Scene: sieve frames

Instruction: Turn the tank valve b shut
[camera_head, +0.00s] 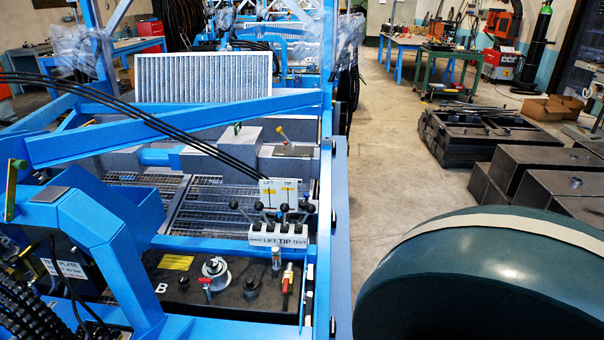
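A black tank top (180,300) inside the blue frame carries a white letter B at its left. A small red-handled valve (205,282) stands just right of the letter, its handle lying roughly level. A second red-handled fitting (287,278) stands upright at the tank's right, with a brass-coloured part below. I cannot tell for certain which of these is tank valve b, nor how far either is turned. A white round cap (217,270) and a black knob (251,287) sit between them. Neither of my grippers is in view.
A lever bank (279,236) marked LIFT, TIP and TEST stands behind the tank. Blue frame beams (210,115) cross above. A large dark-green rounded body (500,285) fills the lower right.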

